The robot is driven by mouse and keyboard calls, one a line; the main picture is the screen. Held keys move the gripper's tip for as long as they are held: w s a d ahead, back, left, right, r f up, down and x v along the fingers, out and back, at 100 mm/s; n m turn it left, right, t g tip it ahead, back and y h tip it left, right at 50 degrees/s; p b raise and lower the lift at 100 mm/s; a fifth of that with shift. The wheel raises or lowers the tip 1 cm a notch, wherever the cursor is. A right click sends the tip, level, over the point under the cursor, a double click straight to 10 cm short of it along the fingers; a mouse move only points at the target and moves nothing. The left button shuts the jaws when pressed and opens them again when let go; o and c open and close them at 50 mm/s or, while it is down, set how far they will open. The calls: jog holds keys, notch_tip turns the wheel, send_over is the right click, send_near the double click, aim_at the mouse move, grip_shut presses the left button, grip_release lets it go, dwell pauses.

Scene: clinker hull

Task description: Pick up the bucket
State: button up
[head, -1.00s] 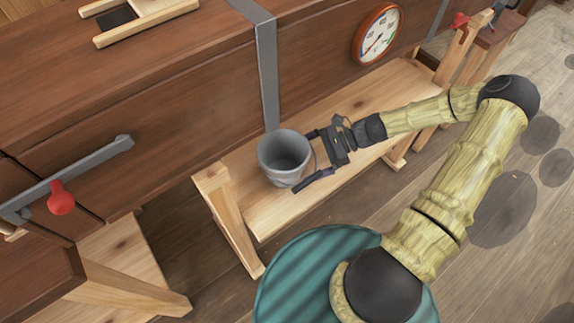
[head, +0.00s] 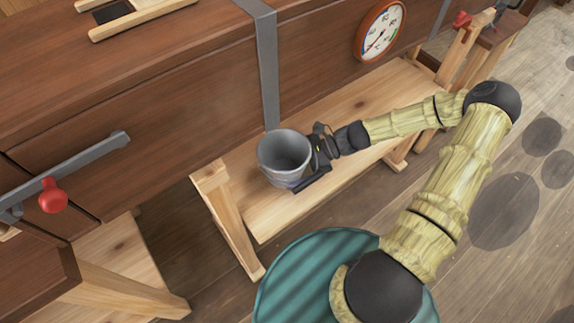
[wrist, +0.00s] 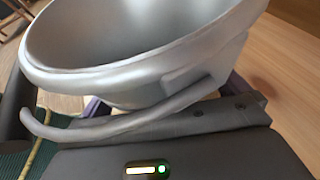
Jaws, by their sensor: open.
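The grey metal bucket (head: 284,158) stands upright on the left end of a wooden bench in the head view. It looks empty inside. In the wrist view the bucket (wrist: 130,50) fills the upper part, with its rim and a curved handle hanging down the near side. My gripper (head: 303,168) is open at the right side of the bucket, its jaws around the lower body as far as I can see. The near finger shows in front of the bucket's lower side; the far finger is mostly hidden behind it.
The wooden bench (head: 350,100) runs along a brown plank wall (head: 190,100). A grey metal strap (head: 267,75) comes down just behind the bucket. A round gauge (head: 380,31) is on the wall. A red-knobbed grey lever (head: 75,172) is at left. The bench right of my gripper is clear.

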jog(key=c, duration=0.8)
notch_tip(320, 180, up, 10)
jog(key=p, duration=0.2)
jog(key=shift+p, duration=0.4)
